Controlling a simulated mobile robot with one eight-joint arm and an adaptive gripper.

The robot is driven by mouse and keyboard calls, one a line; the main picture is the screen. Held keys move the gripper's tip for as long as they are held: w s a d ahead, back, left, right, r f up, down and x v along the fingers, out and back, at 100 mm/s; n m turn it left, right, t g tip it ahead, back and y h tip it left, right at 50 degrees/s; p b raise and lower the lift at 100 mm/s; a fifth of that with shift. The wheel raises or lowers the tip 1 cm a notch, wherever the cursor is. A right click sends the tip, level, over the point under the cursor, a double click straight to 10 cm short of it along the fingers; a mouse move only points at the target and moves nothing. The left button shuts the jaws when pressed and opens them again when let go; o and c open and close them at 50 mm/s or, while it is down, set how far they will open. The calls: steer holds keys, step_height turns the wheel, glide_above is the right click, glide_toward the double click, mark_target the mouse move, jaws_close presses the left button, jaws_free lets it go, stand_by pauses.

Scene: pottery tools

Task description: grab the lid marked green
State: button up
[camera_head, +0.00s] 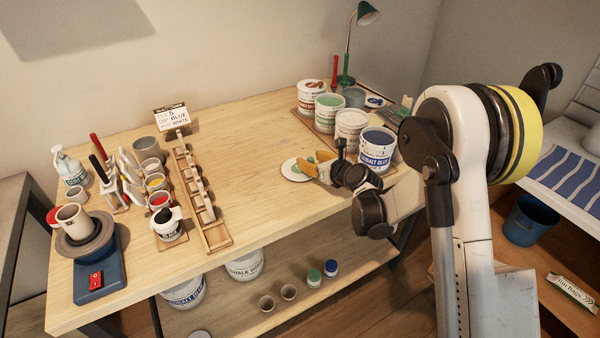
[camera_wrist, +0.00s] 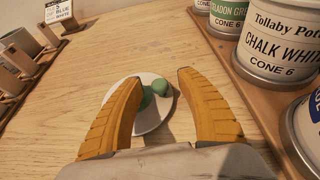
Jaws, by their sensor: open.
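The lid marked green (camera_wrist: 142,116) is a white disc with a green patch on it, lying on the wooden table. In the head view the lid (camera_head: 291,171) is left of the paint buckets, partly hidden by my gripper. My gripper (camera_head: 314,164) is low over the table at the lid's right side. In the wrist view my gripper (camera_wrist: 178,80) has its two yellow fingers apart, with the lid seen between and beyond them. A small green knob or blob (camera_wrist: 161,87) shows at the lid's upper right. Nothing is held. Whether the fingers touch the lid is unclear.
A Chalk White bucket (camera_wrist: 275,45) and a Celadon Green bucket (camera_wrist: 228,15) stand on a board close right of my gripper. A Cobalt Blue bucket (camera_head: 375,150) is nearest my wrist. A wooden rack (camera_head: 200,200) stands left; the table between is clear.

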steer(key=shift+w+a+f, duration=0.1)
steer(key=shift+w+a, duration=0.1)
jaws_close()
